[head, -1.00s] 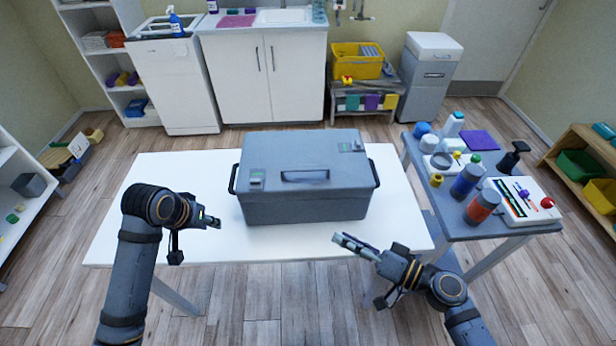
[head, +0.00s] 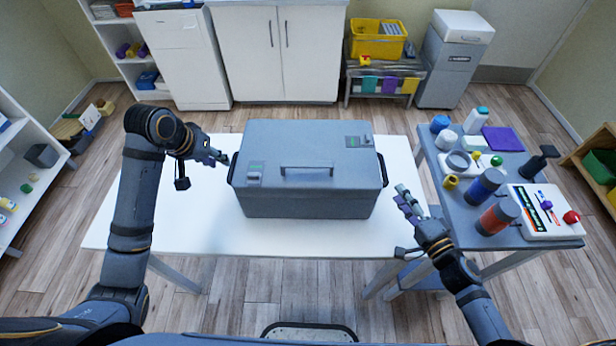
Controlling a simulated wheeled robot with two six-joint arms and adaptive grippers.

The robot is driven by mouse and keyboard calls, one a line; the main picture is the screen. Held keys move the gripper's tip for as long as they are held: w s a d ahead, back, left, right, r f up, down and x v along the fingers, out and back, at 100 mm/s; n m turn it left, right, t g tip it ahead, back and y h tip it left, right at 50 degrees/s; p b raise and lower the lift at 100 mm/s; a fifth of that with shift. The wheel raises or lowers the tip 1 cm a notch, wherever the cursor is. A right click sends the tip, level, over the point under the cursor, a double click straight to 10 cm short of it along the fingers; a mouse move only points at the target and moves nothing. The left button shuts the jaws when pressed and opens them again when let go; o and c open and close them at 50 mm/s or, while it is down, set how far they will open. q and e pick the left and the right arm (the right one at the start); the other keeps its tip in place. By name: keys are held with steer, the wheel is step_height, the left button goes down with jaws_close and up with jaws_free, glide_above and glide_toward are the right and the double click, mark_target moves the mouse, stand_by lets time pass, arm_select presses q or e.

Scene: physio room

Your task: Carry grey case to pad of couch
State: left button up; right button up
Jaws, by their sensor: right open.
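The grey case (head: 310,190) stands upright and closed on a white table (head: 200,235). It has a top handle (head: 306,169) and dark side handles at its left (head: 233,168) and right (head: 383,170). My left gripper (head: 222,158) is at the case's left side, with its tips close to the left handle; contact and jaw opening cannot be told. My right gripper (head: 404,196) is open and empty, to the right of the case's lower right side and apart from it. I cannot make out a couch pad in view.
A grey side table (head: 505,240) with bottles, jars and a white board (head: 543,211) stands close on the right, near my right arm. Shelves, white cabinets and a yellow crate (head: 377,43) line the back. Floor is clear in front of the white table.

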mark_target(231, 168)
arm_select(q)
steer(key=x, duration=0.9)
arm_select(e)
steer(key=x, duration=0.9)
steer(key=shift+a+f, duration=0.1)
arm_select(q)
steer(key=shift+c, duration=0.5)
arm_select(e)
steer(key=shift+c, duration=0.4)
arm_select(q)
jaws_close()
arm_select(e)
steer(key=c, duration=0.5)
jaws_close()
